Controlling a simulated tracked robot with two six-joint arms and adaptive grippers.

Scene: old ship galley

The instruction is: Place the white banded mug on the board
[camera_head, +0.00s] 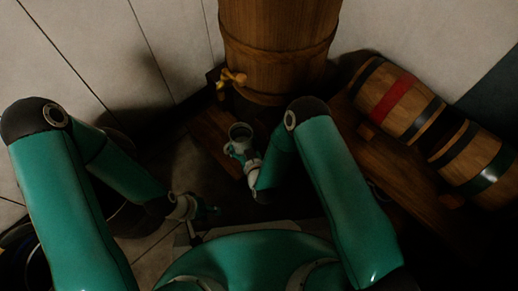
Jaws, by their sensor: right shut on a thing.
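The mug (240,131) is pale grey-white in the dim light, with its open top facing up, in the middle of the camera_head view, below the big barrel. My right gripper (236,150) is shut on the mug from its near side. Whether the mug touches the wood below it, I cannot tell. My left gripper (207,209) is lower down, apart from the mug, over a dark area; its fingers are too dark to read. I cannot make out a separate board on the brown wooden surface (209,131).
A large upright wooden barrel (279,42) with a brass tap (232,77) stands behind the mug. Two small casks, one with a red band (391,99) and one with a green band (486,168), lie at right. A dark round vessel (130,219) is partly hidden behind my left arm.

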